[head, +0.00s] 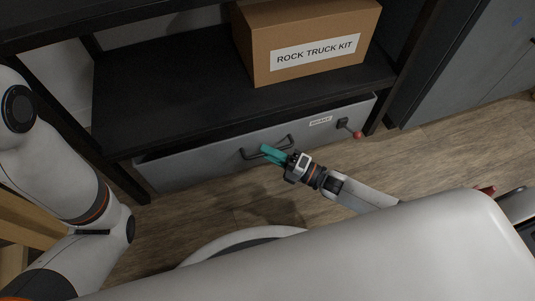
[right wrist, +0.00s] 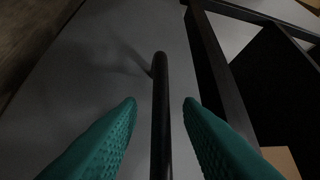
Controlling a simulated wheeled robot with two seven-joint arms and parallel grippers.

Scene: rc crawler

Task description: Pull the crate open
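The grey crate (head: 205,166) sits low under the black shelf, its front panel facing me, with a thin dark gap along its top edge. A black bar handle (head: 246,154) is fixed to the front; it also shows in the right wrist view (right wrist: 161,120). My right gripper (head: 268,153) is at the handle, with teal fingers. In the right wrist view its fingers (right wrist: 160,104) are apart, one on each side of the bar, with visible gaps. My left arm is at the left of the head view; its gripper is out of view.
A cardboard box labelled "ROCK TRUCK KIT" (head: 309,42) stands on the black shelf (head: 190,99). A latch with a red knob (head: 357,134) is at the crate's right end. Grey cabinets (head: 465,75) stand at right. The wood floor (head: 420,160) before the crate is clear.

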